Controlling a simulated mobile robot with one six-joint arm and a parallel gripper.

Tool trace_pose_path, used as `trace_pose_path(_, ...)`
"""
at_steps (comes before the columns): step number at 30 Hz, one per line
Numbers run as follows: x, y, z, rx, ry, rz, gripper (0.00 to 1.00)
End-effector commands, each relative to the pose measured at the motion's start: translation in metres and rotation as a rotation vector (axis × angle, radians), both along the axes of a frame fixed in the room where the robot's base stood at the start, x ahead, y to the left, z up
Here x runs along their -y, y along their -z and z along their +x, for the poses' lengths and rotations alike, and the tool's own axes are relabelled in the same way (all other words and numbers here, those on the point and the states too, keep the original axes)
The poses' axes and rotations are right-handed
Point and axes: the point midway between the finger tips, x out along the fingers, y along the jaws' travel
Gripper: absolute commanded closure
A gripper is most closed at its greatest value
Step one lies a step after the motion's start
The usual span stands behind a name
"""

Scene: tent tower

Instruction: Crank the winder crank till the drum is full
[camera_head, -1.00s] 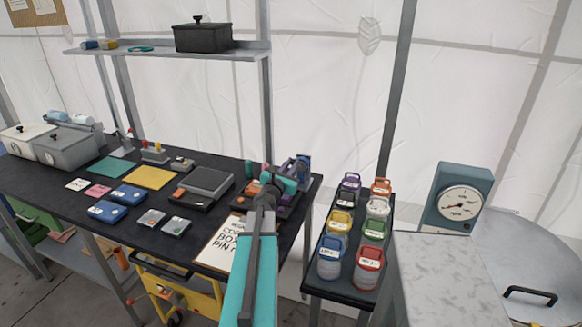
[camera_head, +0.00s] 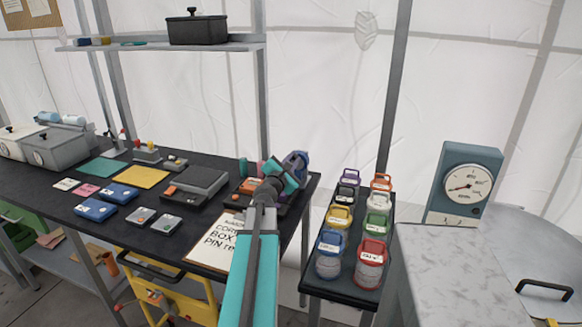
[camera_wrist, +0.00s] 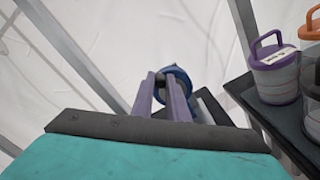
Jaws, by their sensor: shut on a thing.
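My gripper (camera_head: 298,160) is at the right back end of the dark workbench (camera_head: 60,165), over the winder's place. In the wrist view its two purple-grey fingers (camera_wrist: 163,95) are shut on a small dark part, which looks like the handle of the winder crank (camera_wrist: 160,80). A round blue part of the winder (camera_wrist: 180,78) shows just beyond the fingertips. My teal arm and the gripper hide most of the winder in the head view. The drum and how full it is cannot be made out.
A dark side stand with several lidded jars (camera_head: 372,252) is close to the right of my gripper. A blue dial gauge (camera_head: 468,185) stands farther right. A paper sign (camera_head: 222,243) lies at the bench's front edge, left of my arm. A shelf (camera_head: 150,46) hangs above.

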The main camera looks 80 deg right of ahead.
Motion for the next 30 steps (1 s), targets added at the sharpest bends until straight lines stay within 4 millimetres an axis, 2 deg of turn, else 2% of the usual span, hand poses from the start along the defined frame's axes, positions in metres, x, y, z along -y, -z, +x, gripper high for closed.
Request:
trace_pose_path(8, -0.0016, 0.0023, -0.0032, 0.086, 0.0, -0.015, 1.0)
trace_pose_path(21, -0.0018, 0.0016, -0.0043, 0.097, 0.002, -0.017, 1.0)
trace_pose_path(22, -0.0018, 0.0016, -0.0043, 0.097, 0.002, -0.017, 0.83)
trace_pose_path(25, -0.0016, 0.0013, -0.0043, 0.097, 0.002, -0.017, 0.67)
trace_pose_path(30, -0.0012, 0.0008, -0.004, 0.095, 0.001, -0.017, 0.67)
